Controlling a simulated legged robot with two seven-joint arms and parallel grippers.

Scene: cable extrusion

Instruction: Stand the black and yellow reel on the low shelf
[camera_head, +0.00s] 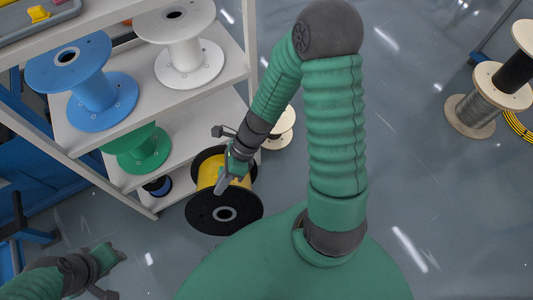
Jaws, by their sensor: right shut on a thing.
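The black and yellow reel (224,215) has black flanges and a yellow winding. It is just in front of the shelf's right end, tilted, with one flange facing up toward me. I cannot tell if it touches the floor. My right gripper (226,180) is at the reel's yellow middle and shut on it; its fingers partly hide the winding. The low shelf (187,167) is the bottom board of the white rack, left of and behind the reel. My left gripper (112,262) is empty at the lower left, away from the reel; its jaws are not clear.
A blue reel (93,90) and a white reel (185,50) stand on the middle board. A green reel (140,150) and a small dark blue reel (157,186) are lower down. A pale reel (281,130) sits right of the rack. More reels (478,110) stand far right.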

